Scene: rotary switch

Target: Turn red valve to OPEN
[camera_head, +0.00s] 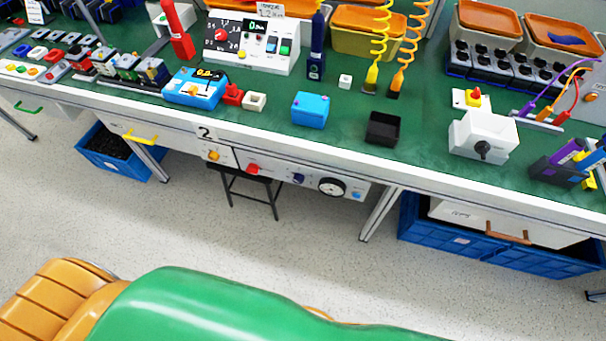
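A small round red knob (253,168) sits on the white panel (312,184) below the table's front edge, between a yellow-orange knob (213,155) and a blue knob (298,178). It is the thing most like a red valve, but I cannot tell for sure. Its setting and any OPEN marking are too small to read. Neither of my grippers is in view.
The green-topped table (350,134) holds a control box (252,42), a blue multimeter (196,88), a blue box (310,108) and a black open box (384,128). A round gauge (333,187) is right of the knobs. A dark stool (250,190) stands beneath the panel.

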